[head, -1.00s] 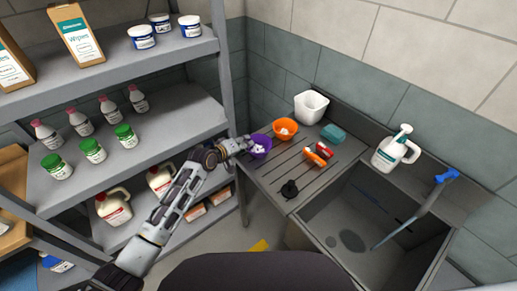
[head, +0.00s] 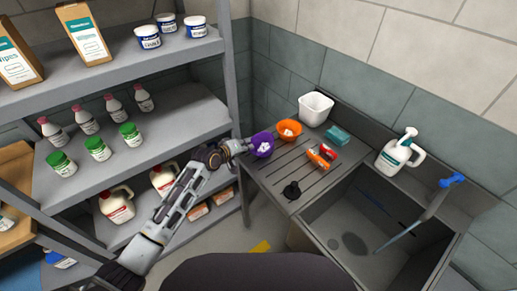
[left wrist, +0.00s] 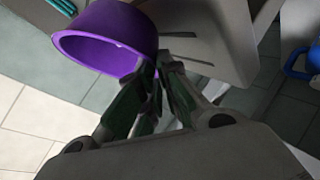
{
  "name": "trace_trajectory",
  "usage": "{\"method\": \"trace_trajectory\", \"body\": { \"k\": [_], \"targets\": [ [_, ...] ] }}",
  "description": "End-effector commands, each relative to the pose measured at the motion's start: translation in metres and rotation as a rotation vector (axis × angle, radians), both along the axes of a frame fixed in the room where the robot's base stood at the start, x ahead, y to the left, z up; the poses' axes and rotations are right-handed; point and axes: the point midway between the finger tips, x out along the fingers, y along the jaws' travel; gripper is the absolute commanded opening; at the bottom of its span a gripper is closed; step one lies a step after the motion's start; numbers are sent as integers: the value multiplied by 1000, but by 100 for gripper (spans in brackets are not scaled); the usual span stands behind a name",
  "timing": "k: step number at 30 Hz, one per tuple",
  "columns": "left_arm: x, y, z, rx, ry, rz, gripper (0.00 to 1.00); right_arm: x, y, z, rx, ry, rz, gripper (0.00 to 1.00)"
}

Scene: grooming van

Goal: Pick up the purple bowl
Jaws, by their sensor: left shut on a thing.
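The purple bowl (head: 266,136) is at the left end of the grey drainboard, with something white showing in it. My left gripper (head: 248,146) reaches in from the left and is shut on the bowl's near-left side. In the left wrist view the purple bowl (left wrist: 100,30) fills the upper left, its opening partly towards the camera. The fingertips of the left gripper (left wrist: 156,62) meet at its rim. I cannot tell whether the bowl is clear of the drainboard. My right gripper is not in view.
An orange bowl (head: 289,130) stands close to the right of the purple one, with a white tub (head: 315,108) behind. The sink is at right; shelving (head: 232,85) stands close at left.

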Motion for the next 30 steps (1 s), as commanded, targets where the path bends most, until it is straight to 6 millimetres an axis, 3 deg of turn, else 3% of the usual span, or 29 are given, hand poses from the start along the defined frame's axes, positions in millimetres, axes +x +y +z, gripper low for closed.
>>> {"method": "trace_trajectory", "body": {
  "k": [10,24,30],
  "targets": [
    [1,0,14,-2,-3,0,0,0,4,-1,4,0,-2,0],
    [1,0,78,-1,-3,0,0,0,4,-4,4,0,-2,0],
    [0,0,96,-1,-1,-1,0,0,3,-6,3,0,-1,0]
  ]
}}
